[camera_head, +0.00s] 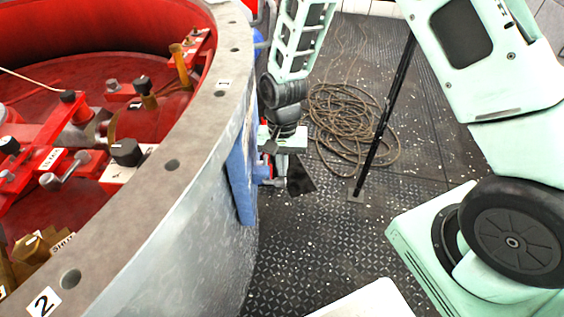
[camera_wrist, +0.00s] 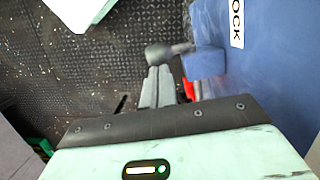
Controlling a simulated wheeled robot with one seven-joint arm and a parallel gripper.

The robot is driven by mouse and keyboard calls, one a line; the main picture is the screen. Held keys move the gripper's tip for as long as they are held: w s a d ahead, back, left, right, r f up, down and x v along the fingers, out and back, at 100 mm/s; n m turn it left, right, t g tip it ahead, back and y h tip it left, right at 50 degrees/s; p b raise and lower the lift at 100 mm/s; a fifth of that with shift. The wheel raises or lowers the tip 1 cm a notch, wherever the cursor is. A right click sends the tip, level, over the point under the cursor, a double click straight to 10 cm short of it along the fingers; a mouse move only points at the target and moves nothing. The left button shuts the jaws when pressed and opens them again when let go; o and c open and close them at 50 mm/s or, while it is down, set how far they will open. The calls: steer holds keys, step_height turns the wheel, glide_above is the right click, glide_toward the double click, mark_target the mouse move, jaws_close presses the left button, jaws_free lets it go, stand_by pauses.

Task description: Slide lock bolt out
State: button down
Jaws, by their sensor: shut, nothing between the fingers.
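The lock bolt (camera_wrist: 166,53) shows in the wrist view as a grey knob on a short rod. Its rod runs into a blue block (camera_wrist: 204,63) on the blue panel (camera_wrist: 262,80), which bears a white label reading "OCK" in the visible part. My gripper (camera_wrist: 158,70) is shut and empty. Its grey fingertips overlap the lower edge of the knob in the picture; I cannot tell whether they touch it. In the head view the blue panel (camera_head: 240,172) is on the outer side of the grey drum, with my wrist close beside it. The fingertips are not clear there.
The large grey drum rim (camera_head: 172,165) fills the left, with red fittings inside. A coiled rope (camera_head: 350,125) lies on the dark riveted deck (camera_head: 325,245). A red part (camera_wrist: 188,89) shows beside my fingers. The deck right of the drum has free room.

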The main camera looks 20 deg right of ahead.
steer(key=s+a+p, duration=0.1)
steer(key=s+a, duration=0.1)
steer(key=s, duration=0.4)
steer(key=shift+s+a, duration=0.25)
steer(key=shift+a, duration=0.1)
steer(key=shift+p, duration=0.35)
step_height(320, 180, up, 10)
steer(key=w+p, duration=0.2)
steer(key=p, duration=0.7)
steer(key=shift+d, duration=0.4)
